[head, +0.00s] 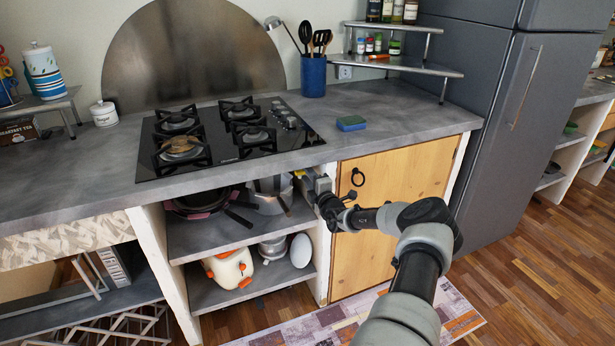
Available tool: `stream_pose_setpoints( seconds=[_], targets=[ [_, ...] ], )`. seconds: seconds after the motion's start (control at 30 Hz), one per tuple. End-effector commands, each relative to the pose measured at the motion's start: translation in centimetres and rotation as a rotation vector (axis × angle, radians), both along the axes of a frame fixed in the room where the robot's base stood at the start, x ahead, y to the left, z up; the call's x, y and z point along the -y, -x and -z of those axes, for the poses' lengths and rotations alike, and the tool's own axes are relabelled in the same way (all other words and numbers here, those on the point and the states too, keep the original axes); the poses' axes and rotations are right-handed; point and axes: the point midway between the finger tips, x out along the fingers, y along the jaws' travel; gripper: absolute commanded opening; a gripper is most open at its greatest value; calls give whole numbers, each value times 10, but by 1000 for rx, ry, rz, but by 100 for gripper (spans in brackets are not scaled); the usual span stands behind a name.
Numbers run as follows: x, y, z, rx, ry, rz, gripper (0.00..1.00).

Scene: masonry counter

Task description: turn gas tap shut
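In the head view my arm reaches from the lower right to the open shelves under the counter. My gripper (309,180) is at the right side of the upper shelf opening, just below the counter edge. A small yellow part (298,174) shows at its tip; it may be the gas tap's handle, but it is too small to be sure. I cannot tell whether the gripper touches it or whether its fingers are open. The rest of the tap is hidden or too small to make out. The black gas hob (228,146) is on the counter above.
Pans (205,203) and a steel pot (268,196) fill the upper shelf close to my gripper. A white and orange pot (229,268) is below. A wooden cupboard door (395,205) with a black ring handle is just right.

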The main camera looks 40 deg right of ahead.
Motion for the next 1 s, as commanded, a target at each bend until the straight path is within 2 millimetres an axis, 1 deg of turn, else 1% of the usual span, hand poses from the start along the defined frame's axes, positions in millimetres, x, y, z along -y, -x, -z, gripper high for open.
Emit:
stream_pose_setpoints(
  seconds=[0.17,0.27,0.37,0.7,0.8,0.9,1.0],
  targets=[
    [0,3,-1,0,1,1,31],
    [-2,12,-2,-1,1,0,31],
    [-6,30,-3,-2,-1,1,31],
    [-25,111,-3,-2,-1,2,31],
    [-30,132,-2,-2,-1,2,31],
    [-35,149,-2,-1,-1,1,31],
    [-38,161,-1,-1,0,1,31]
  ],
)
